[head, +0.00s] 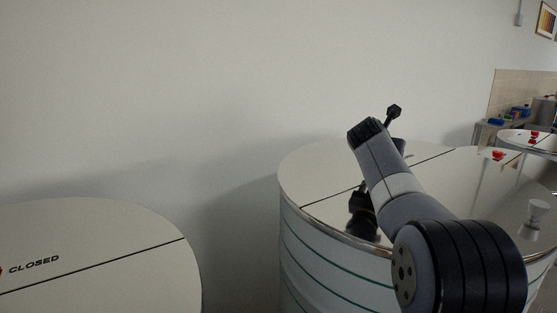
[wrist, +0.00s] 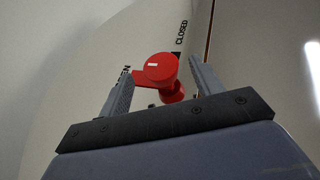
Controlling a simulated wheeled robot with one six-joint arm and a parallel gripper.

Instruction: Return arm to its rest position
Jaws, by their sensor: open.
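My gripper (wrist: 161,68) is open in the wrist view, with its two grey fingers spread apart. A red knob (wrist: 160,68) with a white mark shows between the fingers. A gap shows on each side of it, and I cannot tell how far it is from the fingertips in depth. The word CLOSED (wrist: 181,33) is printed on the pale lid (wrist: 95,60) beside it, and another label is partly hidden by the left finger. In the head view my arm (head: 405,195) reaches over the round tank (head: 310,172) on the right; I cannot make out the fingers there.
Another round tank (head: 100,225) stands at the lower left, marked CLOSED, with a bit of red at the frame edge. A further tank with a red knob (head: 534,134) and a counter with small items (head: 515,112) are at the far right. A plain wall is behind.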

